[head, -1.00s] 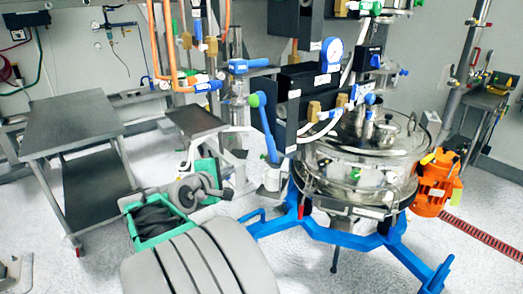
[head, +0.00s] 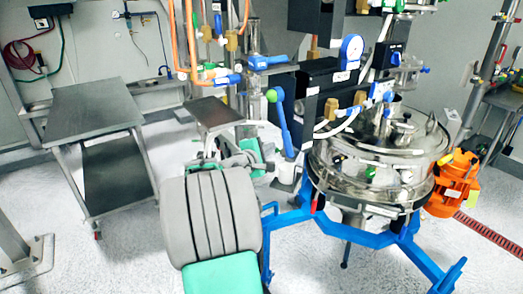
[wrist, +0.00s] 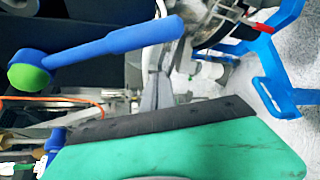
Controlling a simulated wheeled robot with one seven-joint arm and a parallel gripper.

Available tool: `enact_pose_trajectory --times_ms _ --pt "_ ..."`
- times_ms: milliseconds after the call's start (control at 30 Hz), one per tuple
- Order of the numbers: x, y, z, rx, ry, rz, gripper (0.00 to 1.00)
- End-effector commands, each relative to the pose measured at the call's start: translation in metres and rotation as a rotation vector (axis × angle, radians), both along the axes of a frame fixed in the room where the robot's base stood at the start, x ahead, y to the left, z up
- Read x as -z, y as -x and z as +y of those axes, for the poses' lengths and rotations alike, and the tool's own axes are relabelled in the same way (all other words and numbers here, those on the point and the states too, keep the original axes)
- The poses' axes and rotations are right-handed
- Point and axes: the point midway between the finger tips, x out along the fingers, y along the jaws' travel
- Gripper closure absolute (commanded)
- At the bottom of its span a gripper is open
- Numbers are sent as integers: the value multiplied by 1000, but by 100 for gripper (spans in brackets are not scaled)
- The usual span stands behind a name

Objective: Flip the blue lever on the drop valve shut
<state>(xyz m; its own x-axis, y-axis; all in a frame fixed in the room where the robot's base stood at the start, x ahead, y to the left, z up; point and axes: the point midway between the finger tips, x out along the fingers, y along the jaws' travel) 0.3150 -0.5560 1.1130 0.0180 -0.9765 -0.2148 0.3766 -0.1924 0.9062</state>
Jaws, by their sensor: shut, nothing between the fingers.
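In the head view my own arm partly hides my gripper (head: 252,155), which is low and left of the lever. I cannot make out its fingertips there.
The steel sifter drum (head: 380,165) stands right of the lever on a blue frame (head: 350,232). A small grey shelf (head: 215,112) and steel cart (head: 95,110) stand left.

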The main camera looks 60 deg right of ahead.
Motion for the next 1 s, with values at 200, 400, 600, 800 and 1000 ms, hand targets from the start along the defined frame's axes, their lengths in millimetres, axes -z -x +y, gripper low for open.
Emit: enact_pose_trajectory --times_ms 200,400,600,800,1000 --pt "-17 30 9 0 1 -1 100" --pt "-17 35 11 -1 0 0 100" --pt "-17 35 11 -1 0 0 100" --pt "-20 33 13 -7 -8 15 100" --pt "-22 31 19 -16 -24 47 100"
